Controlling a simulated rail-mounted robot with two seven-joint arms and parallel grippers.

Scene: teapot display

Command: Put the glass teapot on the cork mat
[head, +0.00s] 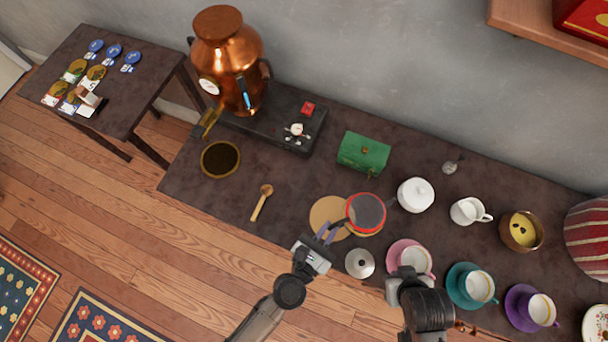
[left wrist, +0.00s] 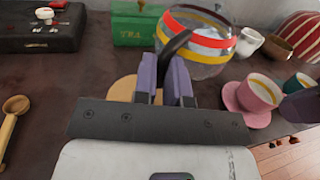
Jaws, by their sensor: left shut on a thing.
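The glass teapot (head: 366,213) has red and yellow bands and a dark handle; it also shows in the left wrist view (left wrist: 208,40). My left gripper (head: 326,236) is shut on its handle, seen between the purple fingers in the left wrist view (left wrist: 174,80). In the head view the teapot overlaps the right part of the round cork mat (head: 325,215). A bit of the mat also shows behind the fingers in the left wrist view (left wrist: 122,89). I cannot tell whether the teapot touches the mat. My right gripper (head: 405,286) is near the pink cup; its jaws are unclear.
A metal lid (head: 359,263) lies in front of the teapot. A white pot (head: 415,195) stands to its right and a green tea box (head: 363,153) behind. A pink cup (head: 415,258) is at front right. A wooden spoon (head: 261,203) lies left, with bare table around it.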

